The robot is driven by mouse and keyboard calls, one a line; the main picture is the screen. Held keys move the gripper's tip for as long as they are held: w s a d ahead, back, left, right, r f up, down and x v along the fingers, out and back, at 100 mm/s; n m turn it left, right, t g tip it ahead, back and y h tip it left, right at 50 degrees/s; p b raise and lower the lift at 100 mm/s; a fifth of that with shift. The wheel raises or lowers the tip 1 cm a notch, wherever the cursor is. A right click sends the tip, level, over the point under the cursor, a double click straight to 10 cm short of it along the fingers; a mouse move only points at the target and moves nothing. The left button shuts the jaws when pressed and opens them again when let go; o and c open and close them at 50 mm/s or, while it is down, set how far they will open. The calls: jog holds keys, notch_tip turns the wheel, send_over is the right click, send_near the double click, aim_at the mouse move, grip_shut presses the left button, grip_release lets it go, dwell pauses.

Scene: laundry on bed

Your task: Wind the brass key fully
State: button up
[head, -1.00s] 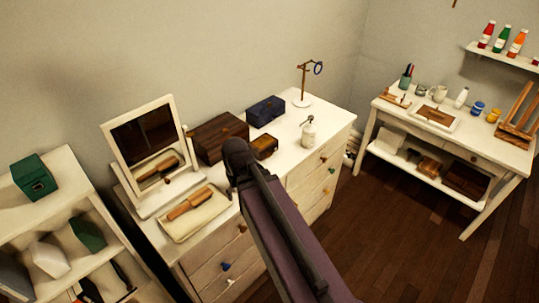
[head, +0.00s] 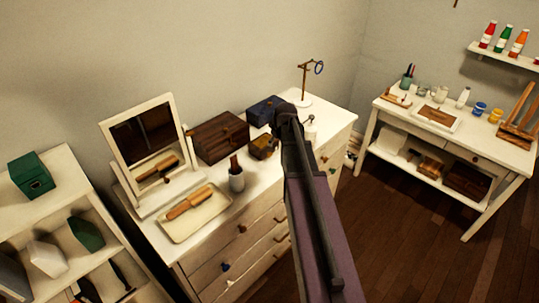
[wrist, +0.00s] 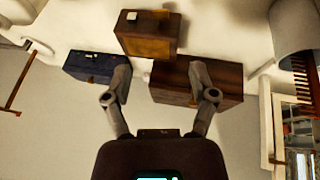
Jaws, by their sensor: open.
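A small golden-brown box (head: 262,147) stands on the white dresser, in front of a dark wooden box (head: 221,138) and a blue box (head: 264,110). In the wrist view the small box (wrist: 148,38) is at the top centre, beyond my fingertips, with a small pale square and a dark bit on its upper edge. I cannot make out a brass key for certain. My gripper (wrist: 162,92) is open and empty, its fingers spread below the small box in the picture and apart from it. In the head view my arm's end is just right of the small box; the fingers are hidden.
A grey cup with a brown-handled item (head: 236,178), a brush on a tray (head: 190,203) and a mirror (head: 145,145) stand left. A pump bottle (head: 310,132), partly behind my arm, and a ring stand (head: 304,85) are right. The dresser's right end (head: 337,120) is clear.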

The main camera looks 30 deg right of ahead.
aim_at(270, 155)
jog(key=shift+f, duration=0.1)
dwell(0.3)
jog(key=b+x, duration=1.2)
jog(key=x, duration=0.1)
jog(key=shift+w+f+b, duration=0.15)
jog(key=shift+f+b, duration=0.15)
dwell(0.4)
